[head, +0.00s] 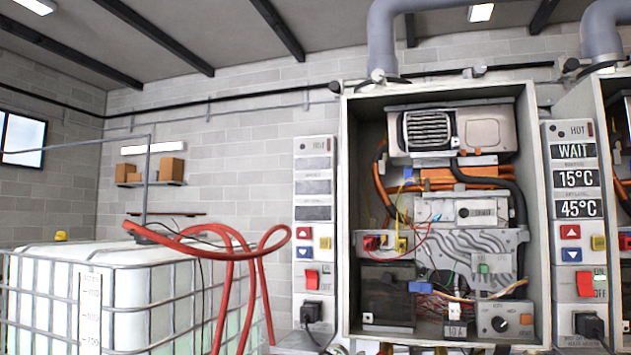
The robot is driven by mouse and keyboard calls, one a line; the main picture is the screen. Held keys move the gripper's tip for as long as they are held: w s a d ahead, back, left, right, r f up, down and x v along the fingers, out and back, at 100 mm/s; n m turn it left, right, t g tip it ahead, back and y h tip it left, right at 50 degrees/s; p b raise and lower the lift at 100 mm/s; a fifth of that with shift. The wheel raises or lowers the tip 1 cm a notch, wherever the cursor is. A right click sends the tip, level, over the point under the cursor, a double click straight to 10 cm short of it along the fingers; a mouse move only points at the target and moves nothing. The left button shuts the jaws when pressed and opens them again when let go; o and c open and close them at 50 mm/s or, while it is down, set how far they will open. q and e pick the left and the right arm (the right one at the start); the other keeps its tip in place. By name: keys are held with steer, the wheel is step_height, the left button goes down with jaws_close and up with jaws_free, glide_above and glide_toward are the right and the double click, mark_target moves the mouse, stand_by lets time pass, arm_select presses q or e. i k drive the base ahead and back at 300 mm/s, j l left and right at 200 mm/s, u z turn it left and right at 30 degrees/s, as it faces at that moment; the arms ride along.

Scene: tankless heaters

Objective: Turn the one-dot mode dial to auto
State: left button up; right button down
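A round dark mode dial (499,324) sits on a grey plate at the bottom right inside the open heater cabinet (342,220). Small print surrounds the dial, but it is too small to read surely, so I cannot tell its setting. No dot marks can be made out. A small orange part (526,319) is at the plate's right edge. Neither of my grippers is in the head view.
A control panel with blank displays (315,213) is left of the cabinet. Another panel (576,180) at right reads WAIT, 15°C and 45°C. A caged white tank (140,290) with red hoses (228,255) stands at the left. A second open cabinet is cut off at right.

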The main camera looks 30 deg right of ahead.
mark_target(499, 323)
steer(key=z, duration=1.9)
